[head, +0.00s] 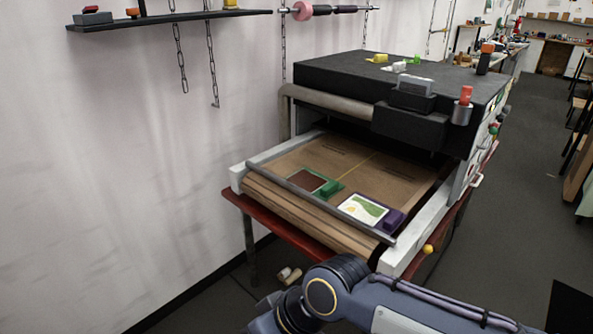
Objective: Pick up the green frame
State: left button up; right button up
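The green frame (331,187) lies flat on the brown belt of the machine, left of centre in the head view. It has a green border with a thicker green end at its right, around a dark reddish-brown panel. A similar purple frame (394,219) lies to its right, with a white printed picture (362,209) in it. One of my arms crosses the bottom of the view from the right, its elbow nearer to me than the machine. Neither gripper is in view.
The black machine housing (350,75) stands behind the belt, with its opening above the belt's far end. A grey bar (325,205) runs along the belt's front edge, and white rails (408,250) flank the belt. A wall shelf with hanging chains is at upper left. Dark floor is open at right.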

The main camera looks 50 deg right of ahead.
aim_at(324, 187)
jog(key=i+z, duration=0.4)
jog(key=i, duration=0.3)
jog(key=i+j+z, duration=0.2)
jog(key=i+z, duration=0.25)
jog(key=i, duration=0.2)
jog(key=i+l+z, duration=0.1)
jog(key=i+z, duration=0.2)
jog(key=z, duration=0.2)
jog(key=i+z, duration=0.25)
jog(key=z, duration=0.25)
jog(key=i+j+z, duration=0.1)
jog(key=i+z, duration=0.2)
jog(key=z, duration=0.15)
jog(key=i+j+z, duration=0.2)
jog(key=z, duration=0.3)
jog(key=i+j+z, duration=0.35)
jog(key=l, duration=0.1)
